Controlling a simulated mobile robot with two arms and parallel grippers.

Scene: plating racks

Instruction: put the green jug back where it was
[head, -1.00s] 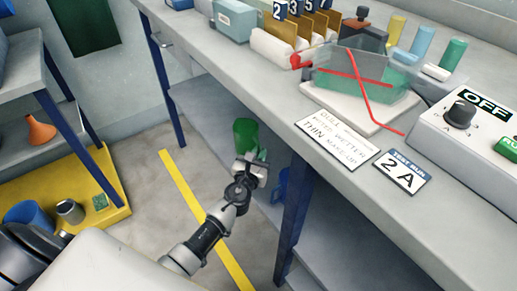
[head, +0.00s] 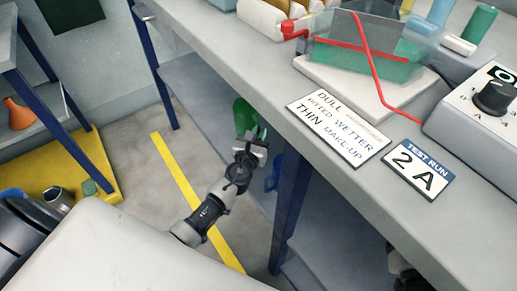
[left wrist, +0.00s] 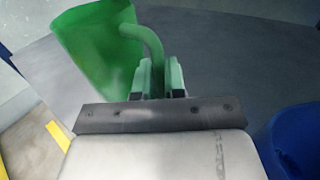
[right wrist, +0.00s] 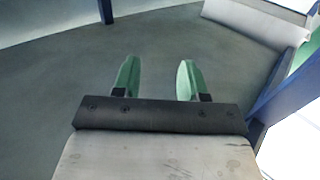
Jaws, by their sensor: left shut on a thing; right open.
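The green jug (head: 243,115) shows in the head view beside the workbench's front edge, below the bench top. My left gripper (head: 250,145) is shut on it. In the left wrist view the green jug (left wrist: 98,45) leans a little, and its handle is between the fingers of my left gripper (left wrist: 160,78). The lower shelf's grey surface lies behind it; I cannot tell whether the jug touches it. My right gripper (right wrist: 158,80) is open and empty in the right wrist view, over a grey surface.
A blue container (left wrist: 300,140) stands right of my left gripper. A blue bench leg (head: 288,205) is close to my left arm. The bench top holds a tank (head: 370,50), a sign (head: 338,128) and a control box (head: 480,120). A yellow floor line (head: 180,175) runs alongside.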

